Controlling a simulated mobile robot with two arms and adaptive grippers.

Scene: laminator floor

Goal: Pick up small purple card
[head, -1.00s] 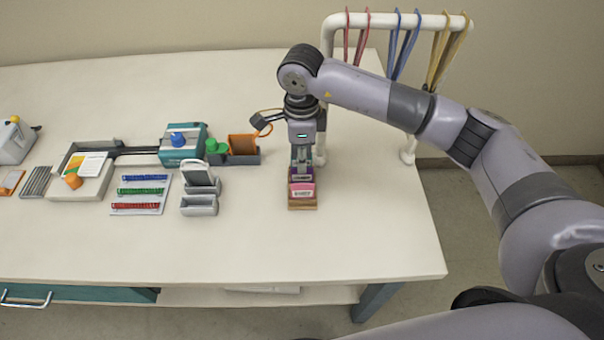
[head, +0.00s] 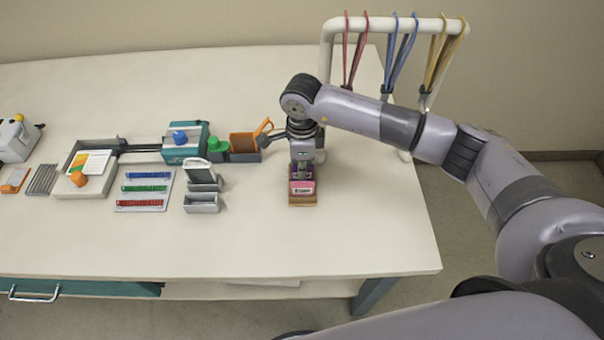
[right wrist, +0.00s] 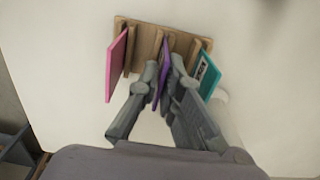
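The small purple card (right wrist: 163,75) stands upright in the middle of a wooden holder (right wrist: 142,38), seen in the right wrist view. My right gripper (right wrist: 165,67) points down, with one finger on each side of the purple card. The fingers are apart and a narrow gap seems to show beside the card; I cannot tell if either touches it. In the head view my right gripper (head: 302,170) is over the holder (head: 303,200) and hides most of the purple card. My left gripper is out of view.
A pink card (right wrist: 119,62) and a teal card (right wrist: 208,77) stand in the same holder, either side of the purple one. A white rack (head: 330,45) with coloured lanyards stands behind. A grey card stand (head: 201,203) is to the left. Table right of the holder is clear.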

